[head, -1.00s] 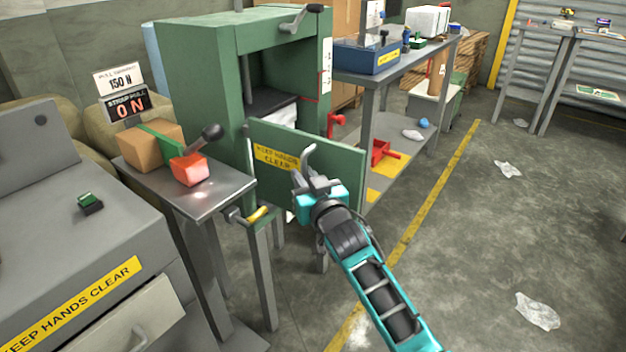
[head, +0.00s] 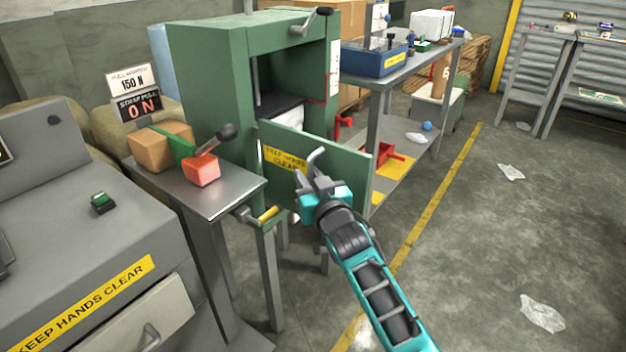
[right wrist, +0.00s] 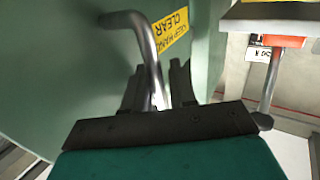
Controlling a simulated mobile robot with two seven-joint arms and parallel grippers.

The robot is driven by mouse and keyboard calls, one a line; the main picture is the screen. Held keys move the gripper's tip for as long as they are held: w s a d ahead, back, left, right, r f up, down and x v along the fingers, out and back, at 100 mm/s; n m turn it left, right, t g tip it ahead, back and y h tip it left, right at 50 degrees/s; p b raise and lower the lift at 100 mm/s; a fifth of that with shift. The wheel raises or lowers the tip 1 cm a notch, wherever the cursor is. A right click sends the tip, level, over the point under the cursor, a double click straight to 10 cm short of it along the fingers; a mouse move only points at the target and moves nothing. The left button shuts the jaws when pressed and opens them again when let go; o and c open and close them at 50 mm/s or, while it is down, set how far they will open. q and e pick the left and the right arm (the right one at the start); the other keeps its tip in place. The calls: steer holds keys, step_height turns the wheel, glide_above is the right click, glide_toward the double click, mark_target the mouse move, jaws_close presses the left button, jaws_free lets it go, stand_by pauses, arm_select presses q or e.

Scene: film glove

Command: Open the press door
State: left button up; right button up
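The green press (head: 215,85) stands at the centre left in the head view. Its green door (head: 345,172), with a yellow "keep hands clear" label, stands swung out from the frame, and the opening behind it shows. A bent metal handle (head: 313,158) sticks out from the door; it also shows in the right wrist view (right wrist: 150,50). My right gripper (head: 312,180) is at the handle, and in the right wrist view its dark fingers (right wrist: 158,88) stand on both sides of the handle's bar and look closed on it. My left gripper is not in view.
A small metal table (head: 215,195) with a red-and-green strap tool (head: 201,170) and a cardboard box stands left of the door. A workbench (head: 425,60) with a blue box (head: 375,57) stands behind. Floor to the right is mostly clear, with plastic scraps (head: 541,313).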

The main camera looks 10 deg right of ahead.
steer(key=shift+o, duration=0.7)
steer(key=shift+w+a, duration=0.1)
steer(key=shift+a, duration=0.15)
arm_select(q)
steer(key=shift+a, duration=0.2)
arm_select(e)
steer(key=shift+d, duration=0.15)
steer(key=shift+d+f, duration=0.1)
steer(key=shift+d, duration=0.05)
arm_select(q)
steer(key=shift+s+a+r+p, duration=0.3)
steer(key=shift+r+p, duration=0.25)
steer(key=shift+p, duration=0.7)
arm_select(e)
steer(key=v, duration=1.3)
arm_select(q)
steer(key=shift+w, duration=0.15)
